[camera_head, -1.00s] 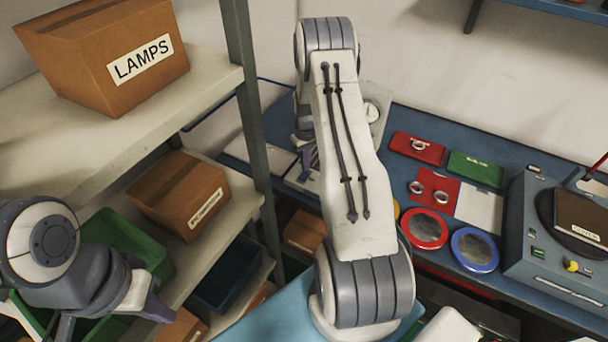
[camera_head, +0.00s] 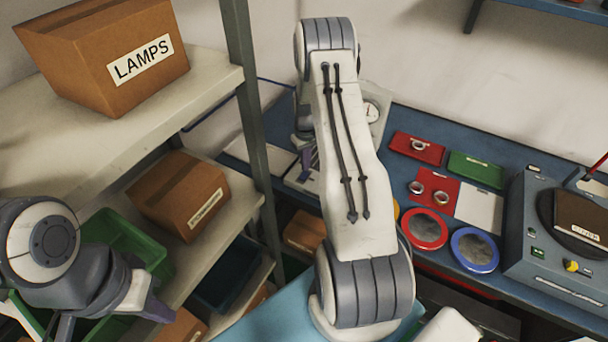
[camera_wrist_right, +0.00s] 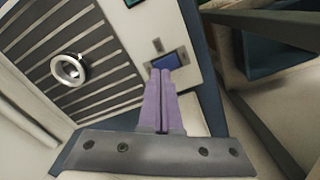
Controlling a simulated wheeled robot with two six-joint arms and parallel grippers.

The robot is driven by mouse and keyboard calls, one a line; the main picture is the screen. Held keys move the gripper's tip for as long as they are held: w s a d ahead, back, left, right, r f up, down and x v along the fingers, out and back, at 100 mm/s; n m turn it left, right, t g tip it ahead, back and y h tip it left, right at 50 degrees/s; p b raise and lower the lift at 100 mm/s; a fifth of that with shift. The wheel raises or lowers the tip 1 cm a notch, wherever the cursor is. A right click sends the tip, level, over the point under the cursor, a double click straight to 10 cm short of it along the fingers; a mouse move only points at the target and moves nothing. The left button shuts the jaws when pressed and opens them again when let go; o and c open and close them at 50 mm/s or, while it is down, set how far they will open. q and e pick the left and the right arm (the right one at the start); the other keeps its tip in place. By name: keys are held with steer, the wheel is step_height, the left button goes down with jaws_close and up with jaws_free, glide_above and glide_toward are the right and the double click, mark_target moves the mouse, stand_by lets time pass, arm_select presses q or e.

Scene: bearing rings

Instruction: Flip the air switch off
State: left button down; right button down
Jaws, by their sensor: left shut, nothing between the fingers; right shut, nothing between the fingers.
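The air switch appears as a blue rocker (camera_wrist_right: 166,61) on a pale panel in the right wrist view. My right gripper (camera_wrist_right: 161,73) is shut and empty, its purple fingertips at the near edge of the blue rocker. They cover part of it, and I cannot tell whether they touch it or which way it is tipped. In the head view my right arm hides the switch, and only a bit of the right gripper (camera_head: 308,160) shows. A round gauge (camera_head: 371,110) stands just behind that arm. My left gripper (camera_head: 158,311) is low at the left, shut and empty, beside the shelves.
A silver ring (camera_wrist_right: 69,69) sits on a grooved plate (camera_wrist_right: 100,40) left of the right gripper. The blue bench (camera_head: 400,190) holds a red tray (camera_head: 416,149), a green tray (camera_head: 476,169) and round dishes. A shelf post (camera_head: 247,90) stands left of my right arm.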

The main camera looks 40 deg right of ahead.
mark_target(306, 173)
steer(key=shift+f+b, duration=0.7)
steer(key=shift+f, duration=0.3)
stand_by(0.7)
steer(key=shift+r, duration=0.1)
steer(key=shift+r+p, duration=2.45)
steer(key=shift+r, duration=1)
